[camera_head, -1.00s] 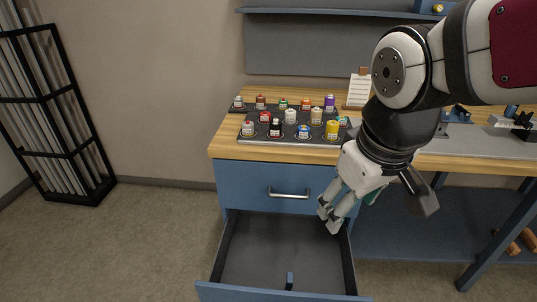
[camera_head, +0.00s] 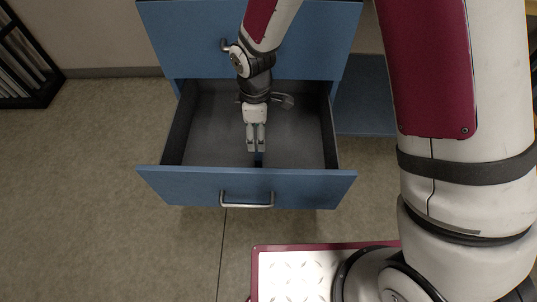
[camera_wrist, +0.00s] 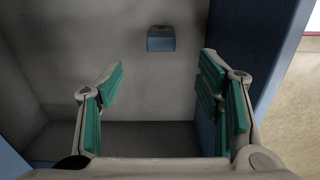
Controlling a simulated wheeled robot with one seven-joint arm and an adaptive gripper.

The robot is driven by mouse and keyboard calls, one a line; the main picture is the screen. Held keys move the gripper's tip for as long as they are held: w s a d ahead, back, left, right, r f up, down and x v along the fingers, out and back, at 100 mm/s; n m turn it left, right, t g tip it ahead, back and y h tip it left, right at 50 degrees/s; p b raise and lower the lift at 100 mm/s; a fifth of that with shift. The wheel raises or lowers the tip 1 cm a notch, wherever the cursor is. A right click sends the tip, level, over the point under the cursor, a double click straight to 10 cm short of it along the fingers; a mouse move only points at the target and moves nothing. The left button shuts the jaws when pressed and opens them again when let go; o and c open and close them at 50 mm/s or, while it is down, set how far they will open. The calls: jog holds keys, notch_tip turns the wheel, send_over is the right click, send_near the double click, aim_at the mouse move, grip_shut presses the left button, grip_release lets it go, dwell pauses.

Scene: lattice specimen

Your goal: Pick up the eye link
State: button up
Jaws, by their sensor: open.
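A small blue piece, which I take to be the eye link, lies on the grey floor of the open drawer (camera_head: 180,186). My gripper (camera_head: 256,147) reaches down into the drawer. In the wrist view my gripper (camera_wrist: 160,78) is open, its green pads wide apart with nothing between them.
The drawer walls stand close around my gripper, with the blue front panel (camera_wrist: 265,50) to the right in the wrist view. The rest of the drawer floor looks empty. A dark rack (camera_head: 25,65) stands at the far left.

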aim_at(259, 155)
notch_tip(259, 155, down, 10)
jog(key=b, duration=0.3)
jog(key=shift+a+f+b, duration=0.1)
jog(key=shift+f+b, duration=1.4)
jog(key=shift+f, duration=1.2)
jog(key=shift+r, duration=0.1)
grip_shut()
